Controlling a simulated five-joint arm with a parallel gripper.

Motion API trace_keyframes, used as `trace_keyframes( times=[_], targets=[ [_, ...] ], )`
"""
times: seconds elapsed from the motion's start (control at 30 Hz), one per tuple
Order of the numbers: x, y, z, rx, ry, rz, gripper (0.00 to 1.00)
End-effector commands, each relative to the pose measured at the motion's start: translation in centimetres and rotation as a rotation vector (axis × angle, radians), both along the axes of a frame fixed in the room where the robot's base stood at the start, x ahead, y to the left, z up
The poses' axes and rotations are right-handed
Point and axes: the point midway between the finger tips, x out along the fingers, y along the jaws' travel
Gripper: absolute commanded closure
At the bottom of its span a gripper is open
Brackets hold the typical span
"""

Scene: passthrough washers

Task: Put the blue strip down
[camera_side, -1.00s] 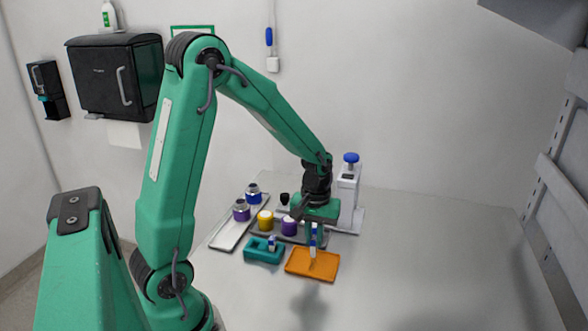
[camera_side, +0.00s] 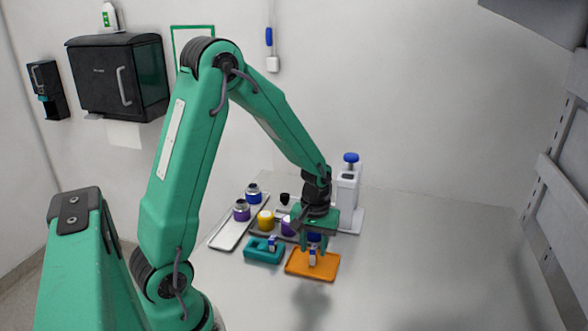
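A small white strip with blue marking (camera_side: 312,257) is at the orange tray (camera_side: 328,267), in the middle of it, and looks flat or nearly so. My gripper (camera_side: 314,247) is just above the strip, pointing down. Another small blue and white piece (camera_side: 272,243) sits in the teal holder (camera_side: 262,254) to the left of the tray.
Behind stand a yellow jar (camera_side: 265,220) and a purple jar (camera_side: 287,226). Further left, a pale tray (camera_side: 228,238) bears jars with metal tops. A white device with a blue knob (camera_side: 350,158) stands behind my gripper. The table's right side is clear.

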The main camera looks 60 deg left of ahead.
Motion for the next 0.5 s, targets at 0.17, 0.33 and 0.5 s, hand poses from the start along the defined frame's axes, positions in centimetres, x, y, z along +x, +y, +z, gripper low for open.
trace_keyframes(
  times=[0.17,0.33,0.5],
  targets=[
    [0.0,0.0,0.1,0.0,0.0,0.0,0.65],
    [0.0,0.0,0.5,0.0,0.0,0.0,0.65],
    [0.1,0.0,1.8,0.001,-0.004,0.0,0.65]
  ],
)
